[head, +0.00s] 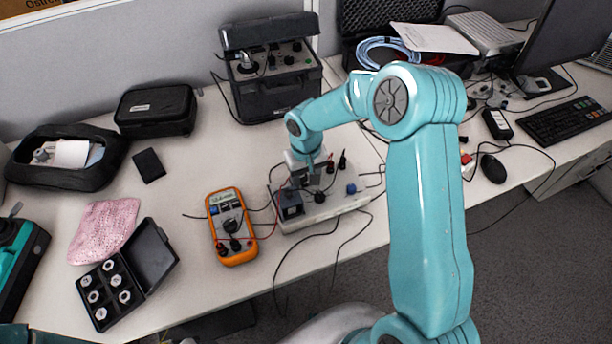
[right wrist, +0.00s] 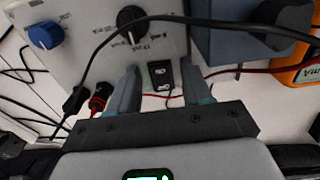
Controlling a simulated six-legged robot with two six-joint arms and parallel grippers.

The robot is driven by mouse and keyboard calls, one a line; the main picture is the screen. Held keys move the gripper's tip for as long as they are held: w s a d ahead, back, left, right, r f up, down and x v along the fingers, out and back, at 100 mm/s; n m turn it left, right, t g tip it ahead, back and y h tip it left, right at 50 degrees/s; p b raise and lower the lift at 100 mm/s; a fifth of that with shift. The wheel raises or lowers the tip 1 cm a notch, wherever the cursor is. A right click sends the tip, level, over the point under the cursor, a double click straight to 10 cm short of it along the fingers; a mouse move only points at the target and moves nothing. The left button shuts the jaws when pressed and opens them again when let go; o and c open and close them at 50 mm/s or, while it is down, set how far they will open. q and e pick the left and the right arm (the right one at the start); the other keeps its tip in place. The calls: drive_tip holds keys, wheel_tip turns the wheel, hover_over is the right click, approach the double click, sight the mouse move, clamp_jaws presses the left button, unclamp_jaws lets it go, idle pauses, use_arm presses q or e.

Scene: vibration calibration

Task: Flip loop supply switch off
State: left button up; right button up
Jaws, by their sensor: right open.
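The loop supply (head: 345,204) is a pale box with knobs and cables in the middle of the head view. Its panel (right wrist: 92,45) fills the upper left of the right wrist view. A small black rocker switch (right wrist: 161,75) sits on it, between my right fingers in that picture. My right gripper (head: 313,181) is over the box, and its open, empty fingers (right wrist: 161,90) point at the panel. I cannot tell whether a finger touches the switch, nor which way the rocker is set. In the head view the arm and gripper hide the switch. My left gripper is not in view.
A blue knob (right wrist: 44,35), a black knob (right wrist: 132,22) and plugged cables stand near the fingers. A dark blue-grey block (head: 290,204) sits on the box's left end. An orange multimeter (head: 231,226) lies to the left, with loose leads around it.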

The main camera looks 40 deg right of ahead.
drive_tip(key=shift+f, duration=0.1)
drive_tip(key=shift+c, duration=0.9)
clamp_jaws()
drive_tip(key=shift+w+d+r+g+p, duration=0.15)
drive_tip(key=shift+r+g+p, duration=0.25)
drive_tip(key=shift+p, duration=0.5)
drive_tip(key=shift+w+g+p, duration=0.15)
drive_tip(key=shift+g+p, duration=0.2)
drive_tip(key=shift+g, duration=0.05)
drive_tip(key=shift+w+f+g+y, duration=0.2)
drive_tip(key=shift+g+y, duration=0.1)
drive_tip(key=shift+g, duration=0.4)
drive_tip(key=shift+o, duration=0.9)
unclamp_jaws()
drive_tip(key=shift+s, duration=0.1)
drive_tip(key=v, duration=1.6)
drive_tip(key=shift+r, duration=0.25)
